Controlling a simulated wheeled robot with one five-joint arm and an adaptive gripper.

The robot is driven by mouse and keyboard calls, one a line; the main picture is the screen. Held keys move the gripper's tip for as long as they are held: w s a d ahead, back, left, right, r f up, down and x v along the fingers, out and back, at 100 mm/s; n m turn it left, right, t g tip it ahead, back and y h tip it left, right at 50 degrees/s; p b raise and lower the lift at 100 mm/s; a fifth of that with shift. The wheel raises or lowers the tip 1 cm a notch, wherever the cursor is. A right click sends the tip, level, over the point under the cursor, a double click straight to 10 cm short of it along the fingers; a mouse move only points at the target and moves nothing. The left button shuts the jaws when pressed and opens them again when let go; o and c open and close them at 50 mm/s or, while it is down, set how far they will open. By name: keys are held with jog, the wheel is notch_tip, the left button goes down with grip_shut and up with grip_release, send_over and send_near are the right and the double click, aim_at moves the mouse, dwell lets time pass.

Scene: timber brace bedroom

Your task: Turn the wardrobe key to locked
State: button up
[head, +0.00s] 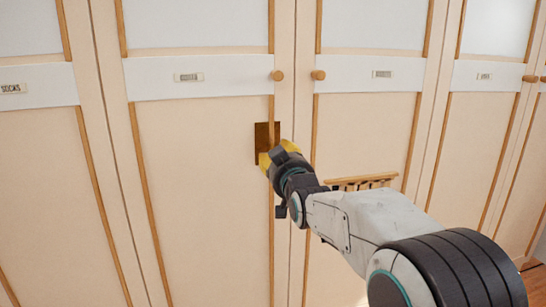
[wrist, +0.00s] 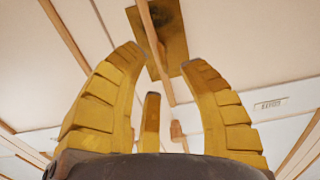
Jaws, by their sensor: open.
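The wardrobe (head: 200,160) has pale panelled doors that fill the head view. A brass lock plate (head: 262,135) is on the door left of centre, below a round knob. My gripper (head: 270,158) is at the plate's lower edge in the head view and covers part of it. In the wrist view the yellow fingers (wrist: 162,58) are spread open with nothing between them, and the brass plate (wrist: 176,38) lies beyond their tips. A wooden strip crosses the plate there. I cannot make out the key in either view; whether the fingers touch the door is unclear.
Two round wooden knobs, left (head: 277,75) and right (head: 318,75), sit above the plate. A slatted wooden piece (head: 362,182) is right of my gripper, partly behind my arm. Wooden floor shows at lower right.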

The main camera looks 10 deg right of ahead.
aim_at(270, 147)
jog(key=shift+w+b, duration=1.15)
jog(key=shift+w, duration=1.4)
jog(key=shift+c, duration=0.2)
grip_shut()
